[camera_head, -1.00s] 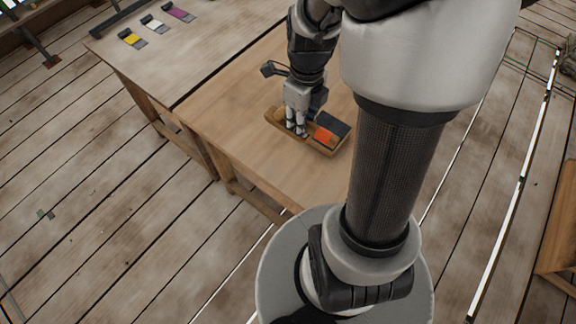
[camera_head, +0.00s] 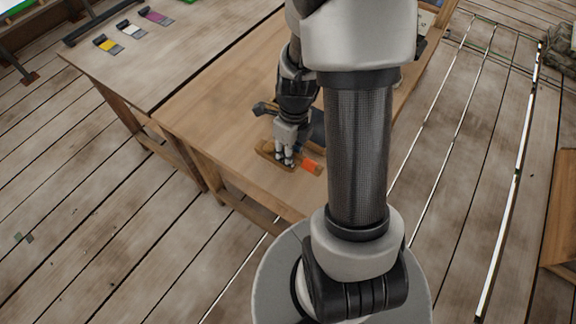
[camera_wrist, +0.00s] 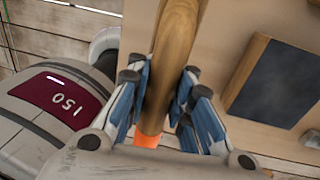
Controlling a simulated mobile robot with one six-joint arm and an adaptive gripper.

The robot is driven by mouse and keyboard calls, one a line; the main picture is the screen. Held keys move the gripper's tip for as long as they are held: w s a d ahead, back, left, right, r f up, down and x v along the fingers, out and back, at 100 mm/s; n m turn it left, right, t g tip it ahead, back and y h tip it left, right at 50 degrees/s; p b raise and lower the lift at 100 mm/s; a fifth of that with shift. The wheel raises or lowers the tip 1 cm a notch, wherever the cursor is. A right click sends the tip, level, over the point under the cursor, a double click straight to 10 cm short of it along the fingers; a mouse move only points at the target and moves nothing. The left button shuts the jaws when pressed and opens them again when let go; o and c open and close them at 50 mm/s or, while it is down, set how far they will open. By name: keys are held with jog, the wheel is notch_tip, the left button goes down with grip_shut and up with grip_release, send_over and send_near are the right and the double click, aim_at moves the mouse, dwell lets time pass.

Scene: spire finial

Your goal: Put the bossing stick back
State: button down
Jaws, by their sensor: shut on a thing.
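The bossing stick (camera_wrist: 178,35) is a brown wooden stick in the wrist view, with an orange part (camera_wrist: 147,138) at its lower end. My gripper (camera_wrist: 160,80) is shut on it, with blue-padded fingers on both sides. In the head view my gripper (camera_head: 286,162) is low over the near part of the wooden table (camera_head: 215,95). Brown wood of the stick (camera_head: 266,149) shows left of the fingers and the orange part to their right. A dark blue panel (camera_wrist: 277,82) lies beside the stick in the wrist view. The gap beneath the stick is hard to judge.
A greyer table (camera_head: 165,45) adjoins at the left. Yellow (camera_head: 107,44), white (camera_head: 130,29) and purple (camera_head: 156,17) cards lie on it. The wooden table is clear left of my gripper. My arm hides much of its right side. Plank floor surrounds the tables.

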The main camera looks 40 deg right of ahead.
jog(key=shift+f+b, duration=0.85)
jog(key=shift+f, duration=1.25)
jog(key=shift+f, duration=0.1)
jog(key=c, duration=1.4)
grip_release()
